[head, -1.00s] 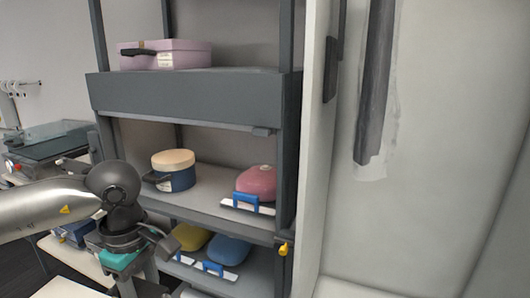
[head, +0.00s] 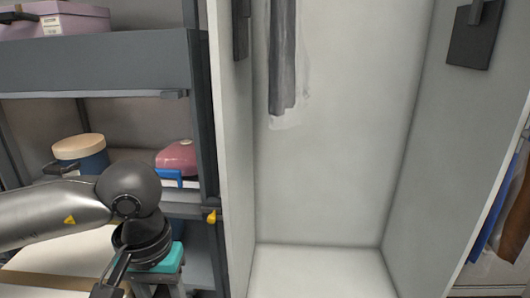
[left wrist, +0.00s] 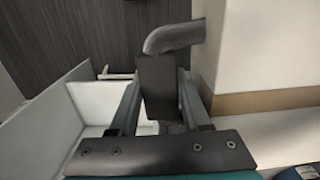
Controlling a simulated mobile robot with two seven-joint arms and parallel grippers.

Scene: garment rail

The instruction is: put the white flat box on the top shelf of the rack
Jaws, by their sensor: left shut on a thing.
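My left gripper (left wrist: 162,95) is shut on the dark handle of the white flat box (left wrist: 265,50). In the left wrist view the box's cream side with a brown band fills the right. In the head view a pale flat surface, which looks like the box's top (head: 75,245), lies behind and left of my left wrist; my fingertips are not clear there. The rack (head: 100,62) stands at the left, with a lilac box (head: 65,20) on its upper shelf, above the wrist. My right gripper is in neither view.
A blue pot with a cream lid (head: 80,155) and a pink rounded object (head: 178,157) stand on the rack's lower shelf. A pale upright panel (head: 232,150) borders the rack. To its right is an open white bay (head: 335,170) with a hanging grey garment (head: 283,60).

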